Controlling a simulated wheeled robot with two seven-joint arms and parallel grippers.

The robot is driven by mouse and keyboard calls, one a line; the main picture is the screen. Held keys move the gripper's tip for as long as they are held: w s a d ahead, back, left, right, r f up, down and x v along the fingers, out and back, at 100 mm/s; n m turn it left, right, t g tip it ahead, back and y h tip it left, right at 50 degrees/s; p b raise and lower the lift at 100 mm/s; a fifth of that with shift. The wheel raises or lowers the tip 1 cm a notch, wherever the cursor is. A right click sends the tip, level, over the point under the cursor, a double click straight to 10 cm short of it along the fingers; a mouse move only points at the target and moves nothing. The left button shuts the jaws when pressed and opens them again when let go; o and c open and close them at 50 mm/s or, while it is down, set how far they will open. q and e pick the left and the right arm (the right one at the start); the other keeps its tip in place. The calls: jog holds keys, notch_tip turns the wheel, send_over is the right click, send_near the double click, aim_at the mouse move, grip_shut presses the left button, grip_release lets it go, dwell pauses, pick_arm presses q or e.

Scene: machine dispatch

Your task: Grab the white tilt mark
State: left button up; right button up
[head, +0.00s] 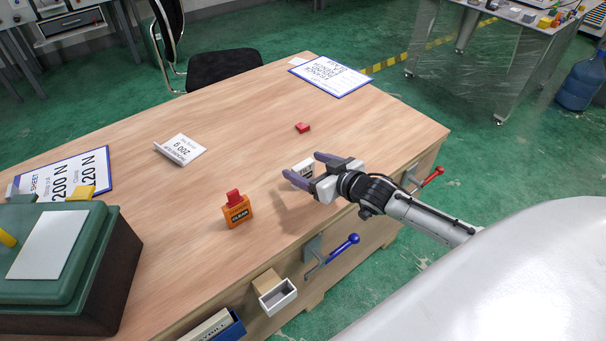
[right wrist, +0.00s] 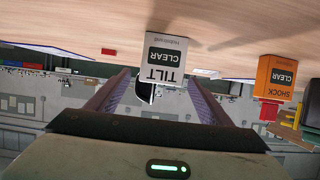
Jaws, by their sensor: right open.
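The white tilt mark (head: 304,166) stands on the wooden table and is partly hidden by my right gripper in the head view. In the right wrist view the tilt mark (right wrist: 165,62) is a white block with a dark label reading "TILT CLEAR", seen upside down ahead of the fingers. My right gripper (head: 303,165) is open, with its two purple-grey fingers to either side of the mark's line. I cannot tell whether the mark is between the fingertips or just beyond them. Nothing is gripped. My left gripper is not in view.
An orange shock mark (head: 238,212) with a red top stands left of my right gripper. A small red block (head: 303,128) lies farther back. A white card (head: 180,149) stands left. A green-lidded case (head: 100,262) fills the left front. Blue (head: 340,247) and red (head: 432,176) levers edge the table.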

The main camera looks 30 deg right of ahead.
jog(key=shift+x, duration=0.95)
jog(key=c, duration=1.1)
